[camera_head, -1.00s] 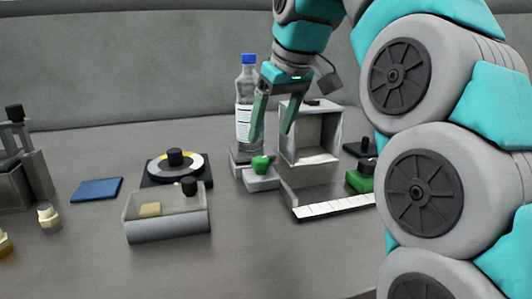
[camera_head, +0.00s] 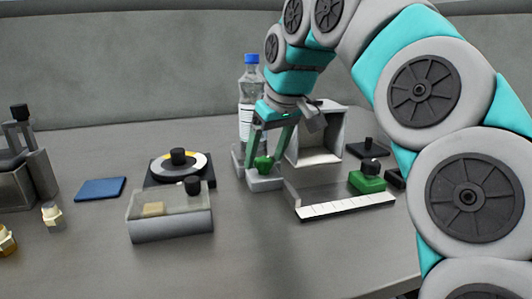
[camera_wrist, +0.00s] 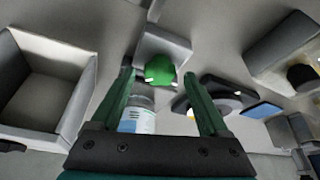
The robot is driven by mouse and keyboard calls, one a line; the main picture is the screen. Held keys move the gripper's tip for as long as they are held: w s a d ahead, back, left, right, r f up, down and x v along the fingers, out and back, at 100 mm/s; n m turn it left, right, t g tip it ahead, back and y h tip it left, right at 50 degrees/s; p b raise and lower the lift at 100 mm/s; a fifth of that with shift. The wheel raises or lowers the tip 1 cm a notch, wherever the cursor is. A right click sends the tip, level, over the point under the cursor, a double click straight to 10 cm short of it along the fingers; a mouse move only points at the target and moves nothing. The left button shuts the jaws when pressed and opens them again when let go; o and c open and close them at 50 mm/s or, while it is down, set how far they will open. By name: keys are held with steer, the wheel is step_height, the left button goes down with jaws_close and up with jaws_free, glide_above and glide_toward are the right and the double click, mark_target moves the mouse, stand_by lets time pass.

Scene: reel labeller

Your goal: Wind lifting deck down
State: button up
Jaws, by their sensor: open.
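A small grey block (camera_head: 265,183) carries a green knob (camera_head: 263,165) at the front of the stand. A clear bottle (camera_head: 249,95) with a blue cap and white label stands behind it on the grey deck (camera_head: 238,161). My gripper (camera_head: 264,157) is open, its green fingers pointing down on either side of the knob. In the wrist view the knob (camera_wrist: 160,69) shows ahead, between the fingertips (camera_wrist: 158,78). I cannot tell whether either finger touches it. The bottle (camera_wrist: 137,116) is partly hidden behind the gripper in the wrist view.
An open grey box (camera_head: 316,157) stands right of the knob, close to my gripper. A white marked strip (camera_head: 345,206) and a green block (camera_head: 367,182) lie right. A clear-topped bin (camera_head: 170,220), a dial (camera_head: 178,166) and a blue pad (camera_head: 101,188) lie left.

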steer(key=shift+f, duration=0.1)
steer(key=shift+c, duration=0.2)
jaws_close()
stand_by(0.5)
